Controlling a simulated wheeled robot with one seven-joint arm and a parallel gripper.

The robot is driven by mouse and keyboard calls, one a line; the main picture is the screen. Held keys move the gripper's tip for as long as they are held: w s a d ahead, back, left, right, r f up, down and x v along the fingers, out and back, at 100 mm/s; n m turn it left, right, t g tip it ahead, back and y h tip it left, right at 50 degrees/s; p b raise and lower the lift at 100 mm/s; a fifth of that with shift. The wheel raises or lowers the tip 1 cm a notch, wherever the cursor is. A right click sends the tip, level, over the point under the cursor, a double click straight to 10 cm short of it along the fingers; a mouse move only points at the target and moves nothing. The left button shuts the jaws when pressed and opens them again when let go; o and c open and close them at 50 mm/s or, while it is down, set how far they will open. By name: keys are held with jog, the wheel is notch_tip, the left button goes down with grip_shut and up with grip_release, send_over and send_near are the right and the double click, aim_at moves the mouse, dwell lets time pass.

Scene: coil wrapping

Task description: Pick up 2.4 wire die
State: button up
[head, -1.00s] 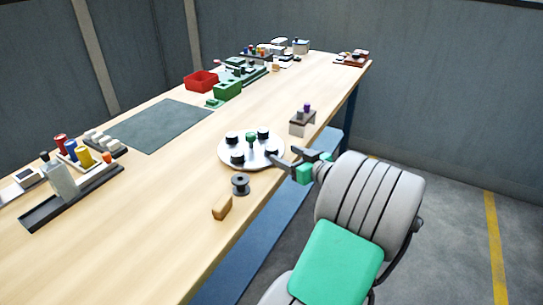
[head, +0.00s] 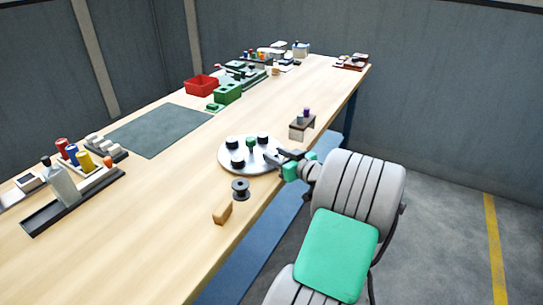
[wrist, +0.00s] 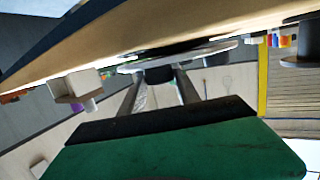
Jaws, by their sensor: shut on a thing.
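A round white plate (head: 232,169) near the table's right edge bears several short black dies, such as a die (head: 232,143) at its left, and a green centre post (head: 251,144). My gripper (head: 272,155) is at the plate's right rim, shut on the black die there, which it mostly hides in the head view. In the wrist view the held die (wrist: 160,75) sits dark between my two fingers, close to the plate (wrist: 215,52). I cannot read a size mark on any die, nor tell whether the held one is clear of the plate.
A dark spool (head: 240,189) and a tan block (head: 222,212) lie in front of the plate. A small stand with a purple knob (head: 302,127) is behind it. A grey mat (head: 158,131) lies to the left, with bare wood between.

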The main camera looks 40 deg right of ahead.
grip_shut()
jog(key=shift+r, duration=0.1)
dwell(0.3)
